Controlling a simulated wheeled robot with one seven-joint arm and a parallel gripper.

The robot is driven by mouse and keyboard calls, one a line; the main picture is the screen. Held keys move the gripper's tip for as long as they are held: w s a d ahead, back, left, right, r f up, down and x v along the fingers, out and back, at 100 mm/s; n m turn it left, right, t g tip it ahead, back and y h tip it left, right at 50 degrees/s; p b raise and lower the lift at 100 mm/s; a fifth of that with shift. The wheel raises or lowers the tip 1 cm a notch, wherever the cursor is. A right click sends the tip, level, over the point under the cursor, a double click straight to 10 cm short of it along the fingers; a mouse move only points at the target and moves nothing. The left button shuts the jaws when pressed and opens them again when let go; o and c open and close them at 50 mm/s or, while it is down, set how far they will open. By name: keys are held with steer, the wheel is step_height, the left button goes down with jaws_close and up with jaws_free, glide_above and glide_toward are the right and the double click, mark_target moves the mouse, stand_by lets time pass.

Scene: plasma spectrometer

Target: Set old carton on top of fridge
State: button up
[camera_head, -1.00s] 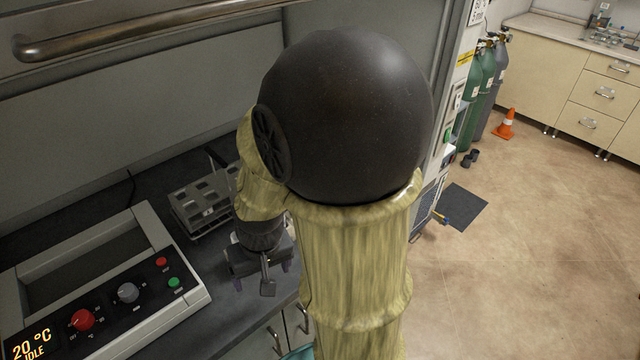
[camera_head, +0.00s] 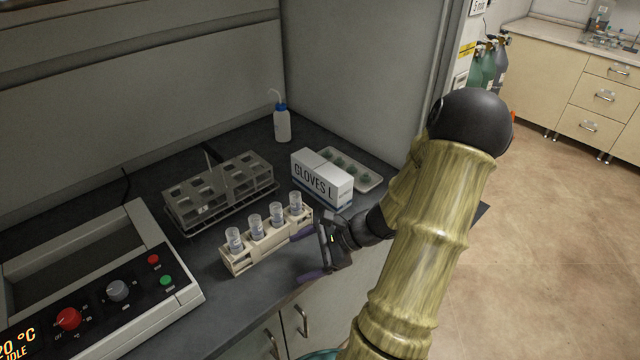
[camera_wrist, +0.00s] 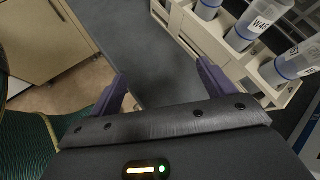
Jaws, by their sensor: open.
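My gripper (camera_head: 306,254) is open and empty at the bench's front edge, just right of the cream vial rack. In the wrist view its two purple fingers (camera_wrist: 161,76) are spread apart over the dark bench edge. A white box marked "GLOVES L" (camera_head: 321,181) stands on the bench behind my gripper, apart from it. I cannot tell whether this box is the old carton; no other carton shows. I cannot make out a fridge in these views.
The cream rack (camera_head: 236,264) with several capped vials is close to my fingers; it also shows in the wrist view (camera_wrist: 222,40). A metal rack (camera_head: 215,205), wash bottle (camera_head: 282,124), tray (camera_head: 366,180) and heater panel (camera_head: 118,300) occupy the bench. Floor at right is open.

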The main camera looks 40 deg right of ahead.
mark_target(345, 193)
steer(key=d+m+t, duration=0.2)
steer(key=d, duration=0.1)
steer(key=d+m+t+h, duration=0.1)
steer(key=d+m+t, duration=0.1)
steer(key=d, duration=0.1)
steer(key=d+m+t+b, duration=0.1)
steer(key=d+m+t, duration=0.1)
steer(key=d, duration=0.1)
steer(key=shift+w+d+r+h, duration=0.1)
steer(key=shift+w+d+h, duration=0.1)
steer(key=shift+h, duration=0.2)
steer(key=s+d+m+t+h, duration=0.2)
steer(key=d+m+h, duration=0.1)
steer(key=d, duration=0.3)
steer(key=s+d+r+m+t+h+b, duration=0.1)
steer(key=s+d+m+t+h, duration=0.1)
steer(key=d+m+t+h, duration=0.1)
steer(key=d+m, duration=0.1)
steer(key=d, duration=0.1)
steer(key=shift+d+r+m, duration=0.2)
steer(key=shift+d+m, duration=0.1)
steer(key=shift+d, duration=0.05)
steer(key=w, duration=0.8)
steer(key=w+a, duration=0.1)
steer(key=w, duration=0.3)
steer(key=shift+w+p, duration=0.1)
steer(key=shift+p, duration=0.3)
steer(key=shift+w, duration=0.1)
